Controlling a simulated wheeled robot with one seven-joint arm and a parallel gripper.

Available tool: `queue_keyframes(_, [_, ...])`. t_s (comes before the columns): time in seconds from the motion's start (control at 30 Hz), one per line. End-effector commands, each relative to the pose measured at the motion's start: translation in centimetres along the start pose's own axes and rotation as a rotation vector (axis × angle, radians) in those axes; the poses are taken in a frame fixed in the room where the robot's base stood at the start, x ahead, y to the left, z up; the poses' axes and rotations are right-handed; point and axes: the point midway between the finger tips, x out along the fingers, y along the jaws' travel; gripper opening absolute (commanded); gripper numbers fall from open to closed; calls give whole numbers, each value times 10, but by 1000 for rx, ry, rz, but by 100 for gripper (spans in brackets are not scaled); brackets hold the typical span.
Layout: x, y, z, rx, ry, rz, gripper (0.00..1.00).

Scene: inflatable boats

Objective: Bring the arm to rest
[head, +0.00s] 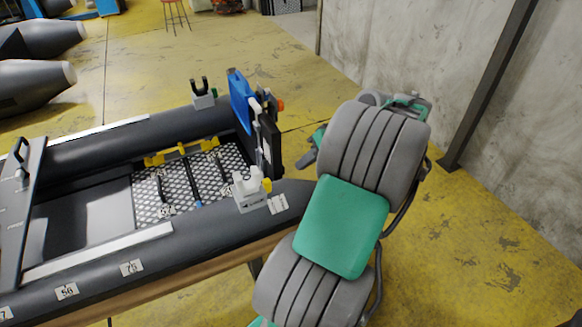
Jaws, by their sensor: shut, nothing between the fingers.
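My arm, with thick grey ribbed links and green covers, is folded on the right side of the head view. My gripper (303,163) shows only in part, a small grey tip poking out to the left from behind the upper link. It is shut and holds nothing. It is beside the stern end of the inflatable boat (225,237), seemingly apart from it. The rest of the wrist is hidden behind my arm.
A blue and black panel (241,101) stands at the boat's end, close left of my gripper. A grey fitting (248,190) with a yellow knob sits on the near tube. A concrete wall (425,50) with a dark post (488,85) rises at right. Yellow floor (500,240) is clear there.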

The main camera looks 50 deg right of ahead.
Motion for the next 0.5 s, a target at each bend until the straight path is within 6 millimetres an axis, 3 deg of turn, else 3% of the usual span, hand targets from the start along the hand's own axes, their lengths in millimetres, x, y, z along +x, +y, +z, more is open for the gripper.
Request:
queue_keyframes(0.03, [-16,0,-1,3,3,2,0])
queue_keyframes(0.2, [-43,1,0,4,1,2,0])
queue_keyframes(0.37, [-48,2,0,10,3,2,0])
queue_keyframes(0.5, [-43,26,5,125,4,60,0])
